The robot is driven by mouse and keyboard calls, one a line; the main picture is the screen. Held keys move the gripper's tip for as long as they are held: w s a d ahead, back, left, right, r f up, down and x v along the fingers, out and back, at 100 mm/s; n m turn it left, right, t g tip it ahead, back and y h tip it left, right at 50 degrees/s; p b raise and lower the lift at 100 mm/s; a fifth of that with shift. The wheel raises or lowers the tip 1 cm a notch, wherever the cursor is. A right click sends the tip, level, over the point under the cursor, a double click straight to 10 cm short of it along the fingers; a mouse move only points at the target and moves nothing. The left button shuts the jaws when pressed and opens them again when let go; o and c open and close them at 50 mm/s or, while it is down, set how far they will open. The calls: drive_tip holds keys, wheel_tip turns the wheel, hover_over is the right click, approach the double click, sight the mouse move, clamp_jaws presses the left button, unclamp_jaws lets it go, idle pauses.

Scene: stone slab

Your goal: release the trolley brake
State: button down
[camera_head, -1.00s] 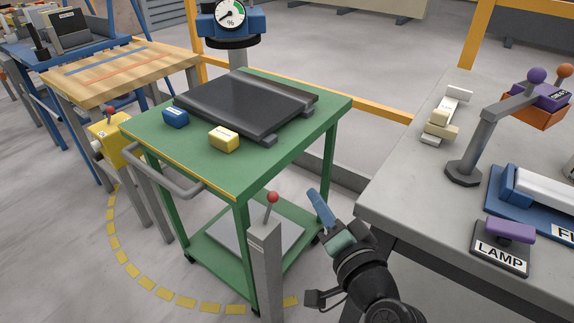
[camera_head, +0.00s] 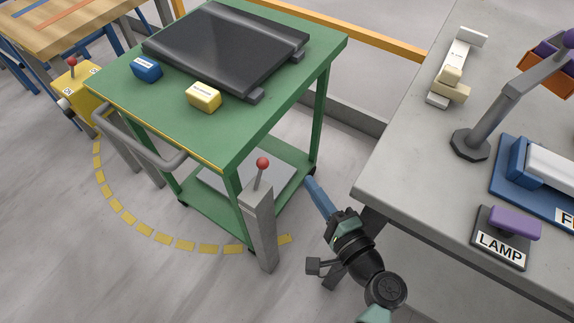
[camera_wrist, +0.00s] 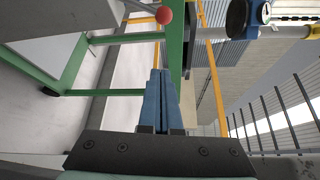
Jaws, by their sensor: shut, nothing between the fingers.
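A green trolley (camera_head: 225,140) stands left of centre in the head view, with a black slab-like plate (camera_head: 228,45) on its top. In front of its near corner is a grey post (camera_head: 259,222) with a short lever ending in a red ball (camera_head: 262,163). The red ball also shows at the top of the wrist view (camera_wrist: 164,15). My gripper (camera_head: 309,183) is to the right of the post, apart from the lever. Its blue fingers are together and empty in the wrist view (camera_wrist: 159,75), pointing toward the trolley's side.
A grey bench (camera_head: 410,190) stands close on the right, with a purple LAMP switch (camera_head: 514,222) and a lamp-like arm. A blue block (camera_head: 146,69) and a yellow block (camera_head: 203,96) lie on the trolley. A yellow dashed arc (camera_head: 140,229) marks the floor.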

sight(260, 174)
drive_tip(key=w+a, duration=0.6)
drive_tip(key=a, duration=0.1)
idle(0.4)
drive_tip(key=shift+f+b, duration=0.15)
drive_tip(key=shift+b, duration=0.65)
